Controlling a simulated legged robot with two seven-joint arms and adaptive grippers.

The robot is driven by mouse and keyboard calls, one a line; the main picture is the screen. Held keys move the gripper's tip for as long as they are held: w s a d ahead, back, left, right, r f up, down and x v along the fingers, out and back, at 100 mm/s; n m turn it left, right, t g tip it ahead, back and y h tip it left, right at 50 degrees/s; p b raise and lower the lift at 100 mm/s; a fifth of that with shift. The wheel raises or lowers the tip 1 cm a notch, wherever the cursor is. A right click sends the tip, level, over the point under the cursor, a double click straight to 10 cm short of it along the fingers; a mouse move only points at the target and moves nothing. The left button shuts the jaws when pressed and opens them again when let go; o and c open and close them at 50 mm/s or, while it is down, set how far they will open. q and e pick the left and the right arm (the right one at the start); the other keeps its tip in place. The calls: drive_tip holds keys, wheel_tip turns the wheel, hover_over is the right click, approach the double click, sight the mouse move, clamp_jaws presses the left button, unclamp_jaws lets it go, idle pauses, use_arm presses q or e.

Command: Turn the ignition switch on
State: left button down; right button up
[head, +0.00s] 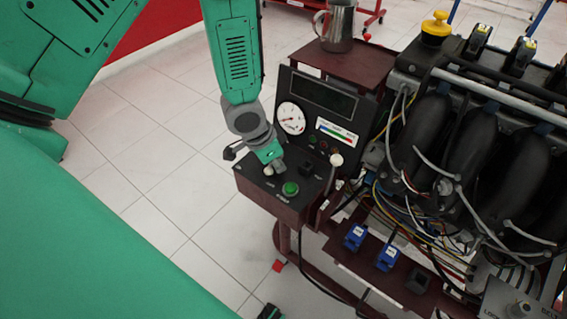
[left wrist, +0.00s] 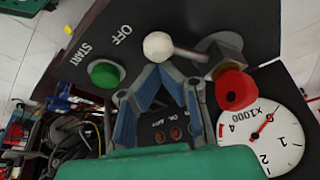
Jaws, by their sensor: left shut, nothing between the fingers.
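A lever with a white ball tip (left wrist: 157,46) stands beside the OFF lettering on the dark control panel (head: 246,179); I take it for the ignition switch. Its rod runs right in the left wrist view. In the head view its pale ball (head: 268,171) shows at the end of my left gripper (head: 267,160). My left gripper shows in the left wrist view (left wrist: 160,74) with its fingertips together and empty, just below the ball. I cannot tell whether they touch it. A green START button (head: 290,188) sits beside it, also in the left wrist view (left wrist: 105,73). The right gripper is not in view.
A red knob (left wrist: 235,88) and a white dial (left wrist: 262,136) lie right of my fingers in the left wrist view. Another white-tipped lever (head: 336,159) rises at the panel's right edge. The engine (head: 450,130) fills the right side. Open tiled floor lies left.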

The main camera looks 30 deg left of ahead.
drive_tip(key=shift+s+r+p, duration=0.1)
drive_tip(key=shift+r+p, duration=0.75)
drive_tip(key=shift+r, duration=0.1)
